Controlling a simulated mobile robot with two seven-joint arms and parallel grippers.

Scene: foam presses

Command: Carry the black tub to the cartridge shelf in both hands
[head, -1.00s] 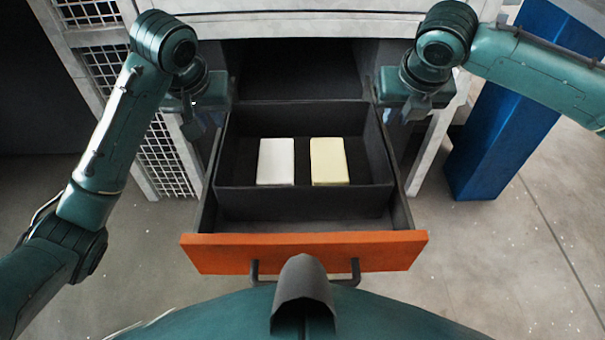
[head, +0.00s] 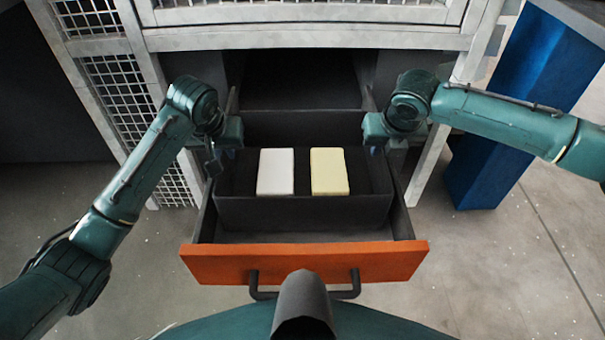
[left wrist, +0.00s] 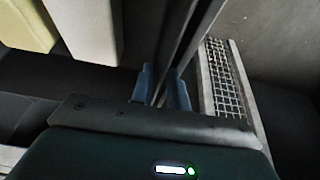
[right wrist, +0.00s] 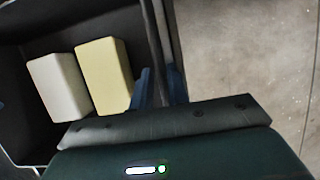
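The black tub (head: 300,213) sits in the pulled-out drawer and holds a white block (head: 276,172) and a pale yellow block (head: 329,172). My left gripper (head: 214,165) is at the tub's left side wall. In the left wrist view its blue fingers (left wrist: 161,88) stand apart, either side of a dark wall edge. My right gripper (head: 378,150) is at the right side wall. In the right wrist view its fingers (right wrist: 158,88) also straddle a dark wall edge with a small gap. Finger contact with the walls is not clearly visible. The cartridge shelf cannot be identified.
The drawer's orange front (head: 305,263) with its dark handle is between the tub and my body. A white frame with mesh panels (head: 130,100) stands around the drawer. A blue post (head: 520,110) stands at the right. Grey floor is open on both sides.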

